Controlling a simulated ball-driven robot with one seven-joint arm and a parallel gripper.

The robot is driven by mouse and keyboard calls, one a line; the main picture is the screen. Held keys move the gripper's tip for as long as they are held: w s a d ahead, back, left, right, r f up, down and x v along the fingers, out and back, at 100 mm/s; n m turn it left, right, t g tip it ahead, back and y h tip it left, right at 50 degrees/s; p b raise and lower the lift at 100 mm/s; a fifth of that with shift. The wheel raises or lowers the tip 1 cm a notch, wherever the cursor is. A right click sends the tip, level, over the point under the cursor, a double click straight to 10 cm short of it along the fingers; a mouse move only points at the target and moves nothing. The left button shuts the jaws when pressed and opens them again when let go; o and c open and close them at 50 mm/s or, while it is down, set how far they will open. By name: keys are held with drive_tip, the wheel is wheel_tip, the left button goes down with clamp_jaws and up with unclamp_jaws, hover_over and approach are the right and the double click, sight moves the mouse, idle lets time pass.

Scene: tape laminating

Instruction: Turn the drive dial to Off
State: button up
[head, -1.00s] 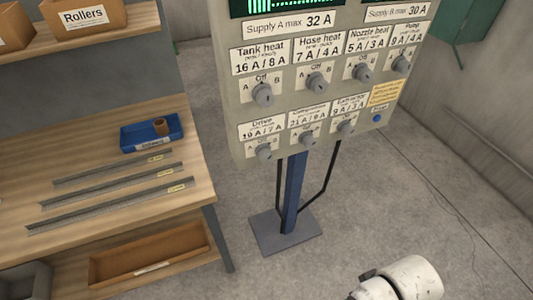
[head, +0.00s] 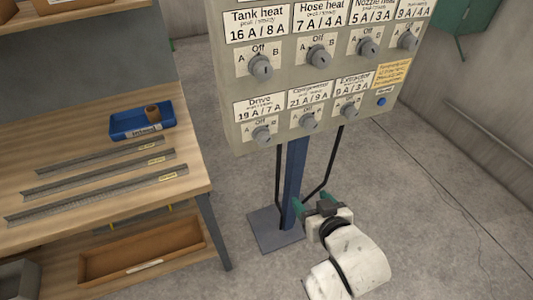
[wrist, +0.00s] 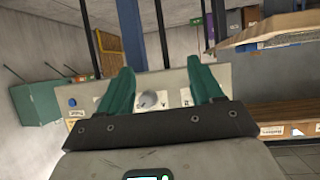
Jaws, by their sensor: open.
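The drive dial (head: 261,135) is a grey knob at the lower left of the beige control panel (head: 240,88), under the Drive label (head: 259,107). Off is printed above it, with A and B at the sides; its pointer is too small to read. My gripper (head: 312,207) is below the panel, right of the blue post, apart from the dials. In the wrist view my gripper (wrist: 160,68) has its green fingers wide apart with nothing held. A grey knob (wrist: 148,99) shows between them, beyond the fingers; I cannot tell which dial it is.
The compressor dial (head: 309,121) and extractor dial (head: 348,111) sit right of the drive dial. A blue button (head: 382,101) is farther right. The blue post (head: 294,180) stands under the panel. A wooden workbench (head: 190,185) is at the left. Floor at the right is clear.

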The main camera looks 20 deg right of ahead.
sight(266, 143)
drive_tip(key=w+a+r+n+t+y+b, duration=0.1)
drive_tip(key=w+a+r+t+y+b, duration=0.1)
drive_tip(key=w+a+r+t, duration=0.4)
drive_tip(key=w, duration=0.6)
drive_tip(key=w+d, duration=0.1)
drive_tip(key=w, duration=0.3)
drive_tip(key=shift+r, duration=0.3)
